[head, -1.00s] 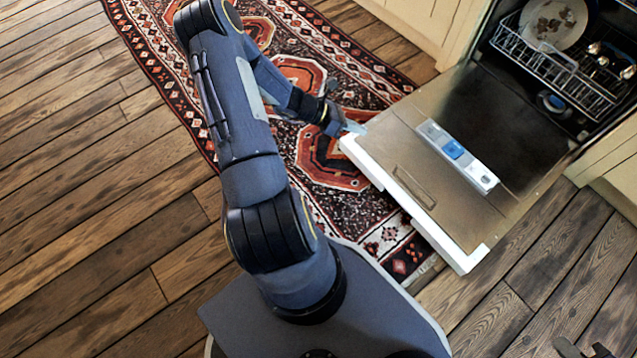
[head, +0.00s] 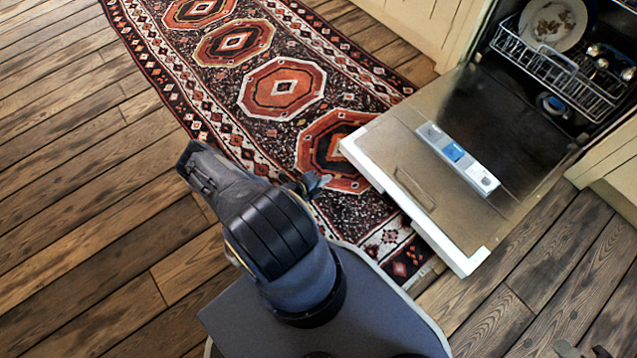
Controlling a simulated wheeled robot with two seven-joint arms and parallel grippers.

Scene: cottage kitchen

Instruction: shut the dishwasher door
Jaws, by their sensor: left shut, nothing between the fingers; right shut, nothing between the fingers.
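The dishwasher door (head: 450,215) is folded down open, its inner face up. It has a white edge at its free end and a detergent dispenser with a blue lid (head: 453,152) on it. The dishwasher (head: 500,60) stands open at the upper right. My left gripper (head: 318,183) is shut and empty, left of the door's free edge and apart from it, over the rug. Its arm partly hides it. My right gripper (head: 582,351) shows only a little at the bottom right edge, clear of the door; it is shut and empty.
A wire rack (head: 545,65) inside the dishwasher holds a dirty plate (head: 552,24) and other dishes. Cream cabinets (head: 425,25) flank the opening. A patterned rug (head: 283,88) lies left of the door. The wooden floor (head: 90,190) is clear.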

